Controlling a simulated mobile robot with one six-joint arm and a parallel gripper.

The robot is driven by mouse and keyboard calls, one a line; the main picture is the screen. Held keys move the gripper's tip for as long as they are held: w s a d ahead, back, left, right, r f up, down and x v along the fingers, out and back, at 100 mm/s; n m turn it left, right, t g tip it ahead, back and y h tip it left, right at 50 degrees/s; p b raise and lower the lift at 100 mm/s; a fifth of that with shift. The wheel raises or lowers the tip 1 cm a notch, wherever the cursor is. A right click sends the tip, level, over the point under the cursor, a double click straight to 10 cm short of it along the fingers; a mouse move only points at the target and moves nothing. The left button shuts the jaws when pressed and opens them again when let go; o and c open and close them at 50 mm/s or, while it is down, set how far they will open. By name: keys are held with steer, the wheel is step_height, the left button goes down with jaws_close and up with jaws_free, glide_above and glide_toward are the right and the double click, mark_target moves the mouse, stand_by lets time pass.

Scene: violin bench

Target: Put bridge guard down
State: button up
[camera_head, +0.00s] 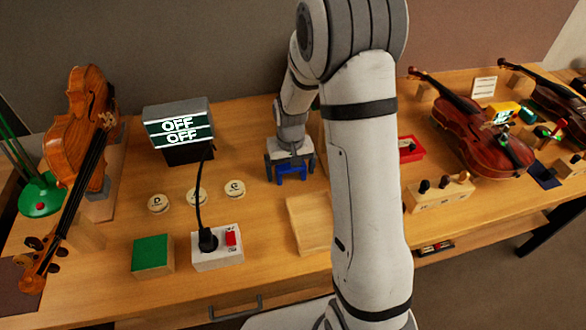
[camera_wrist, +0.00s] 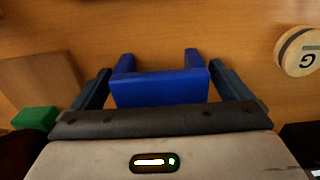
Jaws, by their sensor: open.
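The bridge guard appears to be the blue U-shaped piece (camera_head: 291,173), which stands on the wooden bench under my gripper. It also shows in the wrist view (camera_wrist: 160,88), with its two arms pointing away from my wrist. My gripper (camera_head: 290,168) is open, with one dark finger on each side of the blue piece. In the wrist view, my gripper (camera_wrist: 160,85) shows a narrow gap at each side, so the fingers appear not to press on it. My arm covers the bench to the right of it in the head view.
Round lettered discs (camera_head: 234,189) lie left of the blue piece. A white switch box (camera_head: 218,248), a green block (camera_head: 152,255) and a wooden block (camera_head: 308,222) are nearer the front. A display reading OFF (camera_head: 180,130) stands behind. Violins lie at left (camera_head: 88,130) and right (camera_head: 470,125).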

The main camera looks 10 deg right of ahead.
step_height(320, 180, up, 12)
steer(key=s+r+t, duration=0.1)
steer(key=s+r, duration=0.3)
steer(key=s, duration=0.6)
steer(key=s+d+r+t, duration=0.1)
steer(key=s+r+t, duration=0.1)
steer(key=s, duration=0.9)
steer(key=shift+v, duration=0.9)
steer(key=shift+c, duration=0.5)
